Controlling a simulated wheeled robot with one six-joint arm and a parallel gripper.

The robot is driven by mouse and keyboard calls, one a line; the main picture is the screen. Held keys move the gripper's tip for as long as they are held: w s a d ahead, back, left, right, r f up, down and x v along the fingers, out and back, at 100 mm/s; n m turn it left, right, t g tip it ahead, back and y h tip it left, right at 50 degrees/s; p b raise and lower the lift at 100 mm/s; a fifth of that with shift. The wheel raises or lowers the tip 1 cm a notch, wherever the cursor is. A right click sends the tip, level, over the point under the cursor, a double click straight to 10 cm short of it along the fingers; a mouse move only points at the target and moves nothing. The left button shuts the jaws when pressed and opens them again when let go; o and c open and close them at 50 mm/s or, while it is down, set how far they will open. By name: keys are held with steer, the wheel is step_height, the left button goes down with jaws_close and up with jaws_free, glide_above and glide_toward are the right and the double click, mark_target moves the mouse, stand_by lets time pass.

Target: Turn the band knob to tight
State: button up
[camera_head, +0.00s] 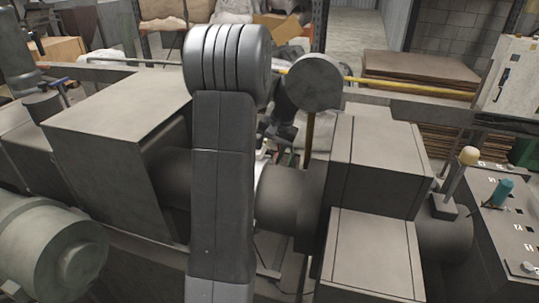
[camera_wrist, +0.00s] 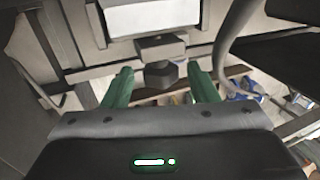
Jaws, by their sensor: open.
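In the wrist view my gripper (camera_wrist: 160,84) is open, with its two green fingers apart. A dark, faceted knob (camera_wrist: 161,74) on a short block shows between and just beyond the fingertips. It looks like the band knob, but no marking for tight is readable. I cannot tell whether the fingers touch it; gaps show on both sides. In the head view my gripper and this knob are not visible, with my arm across the middle.
A light panel (camera_wrist: 154,17) sits above the knob in the wrist view. In the head view, grey box housings (camera_head: 375,150) fill the right middle. A control panel (camera_head: 515,250) with a teal knob (camera_head: 504,189) and a tan-topped lever (camera_head: 468,156) stands at the right.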

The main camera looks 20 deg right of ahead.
steer(key=c, duration=1)
steer(key=shift+o, duration=0.2)
steer(key=shift+a+h, duration=0.1)
steer(key=shift+h, duration=0.2)
steer(key=shift+w+a+g+h+p, duration=0.15)
steer(key=shift+g+h+p, duration=0.45)
steer(key=shift+g+h, duration=0.1)
steer(key=shift+w+a+g+h, duration=0.15)
steer(key=shift+g+h, duration=0.95)
steer(key=shift+h, duration=0.3)
